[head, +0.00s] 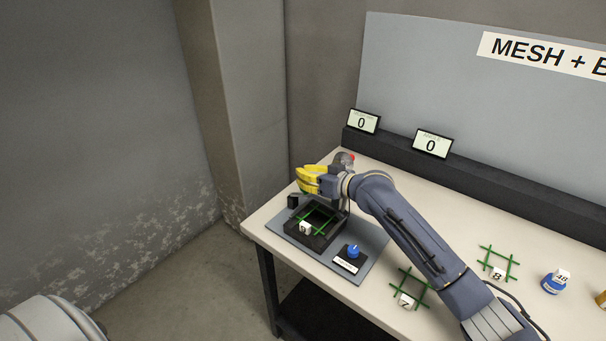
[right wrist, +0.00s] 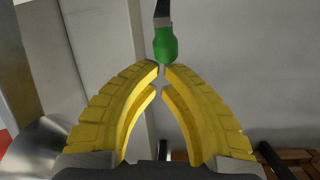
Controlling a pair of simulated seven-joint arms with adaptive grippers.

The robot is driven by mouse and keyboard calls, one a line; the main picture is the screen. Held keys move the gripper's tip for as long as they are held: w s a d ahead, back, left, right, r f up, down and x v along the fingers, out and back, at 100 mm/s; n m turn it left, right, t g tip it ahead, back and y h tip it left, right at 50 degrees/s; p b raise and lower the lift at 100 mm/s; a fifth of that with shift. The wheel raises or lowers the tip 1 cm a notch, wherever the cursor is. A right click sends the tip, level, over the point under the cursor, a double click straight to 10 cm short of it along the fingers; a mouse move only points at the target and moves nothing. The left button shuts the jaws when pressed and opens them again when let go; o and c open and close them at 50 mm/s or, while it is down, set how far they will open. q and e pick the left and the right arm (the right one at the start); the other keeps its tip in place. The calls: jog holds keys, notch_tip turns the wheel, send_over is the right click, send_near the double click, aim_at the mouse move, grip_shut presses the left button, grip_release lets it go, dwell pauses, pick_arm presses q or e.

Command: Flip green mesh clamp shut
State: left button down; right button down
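The clamp handle with a green grip (right wrist: 165,45) shows in the right wrist view, just beyond my yellow fingertips. My right gripper (right wrist: 161,72) has its fingertips drawn together with only a sliver between them, narrower than the green grip. Whether they touch the grip I cannot tell. In the head view, my right gripper (head: 305,180) is above the back of the black fixture (head: 293,228), which holds a green wire mesh (head: 322,217) with a white numbered tag. The gripper and arm hide most of the clamp there. My left gripper is out of view.
The fixture sits on a grey plate (head: 283,241) with a blue knob (head: 354,251) at its front right. Loose green meshes (head: 424,284) (head: 499,257) and a blue-based item (head: 554,285) lie to the right. Two displays (head: 363,121) (head: 432,143) reading 0 stand behind on a dark ledge.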

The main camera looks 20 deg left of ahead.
jog(key=shift+s+d+f, duration=0.15)
jog(key=shift+d+f, duration=0.2)
jog(key=shift+d, duration=0.4)
jog(key=shift+s+d+f, duration=0.25)
jog(key=shift+d+f, duration=0.5)
jog(key=shift+d, duration=0.05)
dwell(0.4)
